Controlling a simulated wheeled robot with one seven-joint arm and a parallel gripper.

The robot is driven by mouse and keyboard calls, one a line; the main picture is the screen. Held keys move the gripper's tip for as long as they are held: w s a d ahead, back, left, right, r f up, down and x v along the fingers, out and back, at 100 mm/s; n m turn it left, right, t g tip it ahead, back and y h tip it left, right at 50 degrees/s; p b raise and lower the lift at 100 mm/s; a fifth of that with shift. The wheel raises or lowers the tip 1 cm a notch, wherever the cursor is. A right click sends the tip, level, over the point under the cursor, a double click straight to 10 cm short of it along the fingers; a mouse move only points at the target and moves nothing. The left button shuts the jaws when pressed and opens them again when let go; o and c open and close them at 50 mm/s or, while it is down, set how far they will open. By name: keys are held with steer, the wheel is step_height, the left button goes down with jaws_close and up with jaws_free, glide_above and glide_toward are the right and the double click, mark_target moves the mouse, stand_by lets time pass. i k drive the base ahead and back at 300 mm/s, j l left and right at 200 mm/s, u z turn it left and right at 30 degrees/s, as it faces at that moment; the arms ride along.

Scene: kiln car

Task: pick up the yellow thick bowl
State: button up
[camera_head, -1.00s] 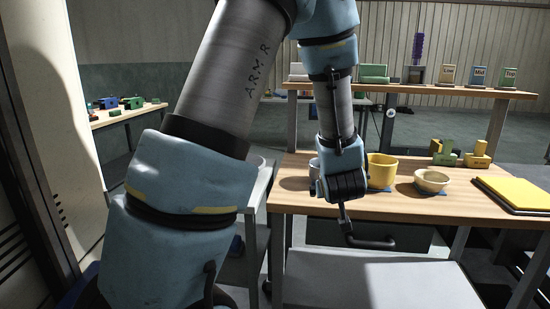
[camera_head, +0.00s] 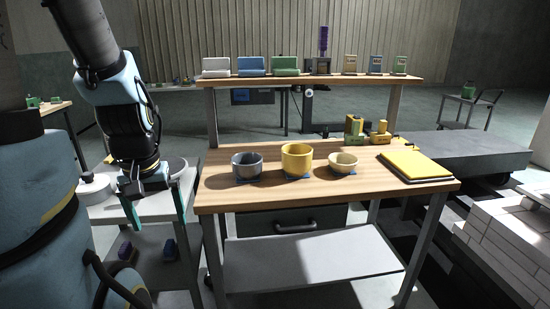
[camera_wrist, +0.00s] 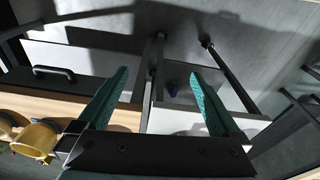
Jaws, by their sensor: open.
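The yellow thick bowl (camera_head: 297,159) stands upright on a blue mat on the wooden workbench (camera_head: 225,192), between a grey bowl (camera_head: 247,165) and a cream bowl (camera_head: 343,163). In the wrist view the yellow bowl (camera_wrist: 36,139) shows at the lower left, partly cut off by my gripper's body. My gripper (camera_head: 153,208) hangs left of the bench, beside the grey cart, with its green fingers pointing down. In the wrist view the fingers of my gripper (camera_wrist: 155,95) are spread wide with nothing between them.
Green and yellow blocks (camera_head: 366,131) and a yellow pad (camera_head: 415,165) lie on the bench's right side. A grey cart (camera_head: 168,200) with pale round items is at left. A raised shelf (camera_head: 330,82) runs along the bench's back. White bricks (camera_head: 510,225) are stacked at right.

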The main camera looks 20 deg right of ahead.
mark_target(297, 158)
steer(key=l+u, duration=0.15)
steer(key=l, duration=0.6)
steer(key=k+l+u, duration=0.15)
steer(key=l, duration=0.55)
steer(key=l+u, duration=0.15)
steer(key=l, duration=0.6)
steer(key=l+u, duration=0.15)
steer(key=l, duration=0.35)
steer(key=i+j, duration=0.2)
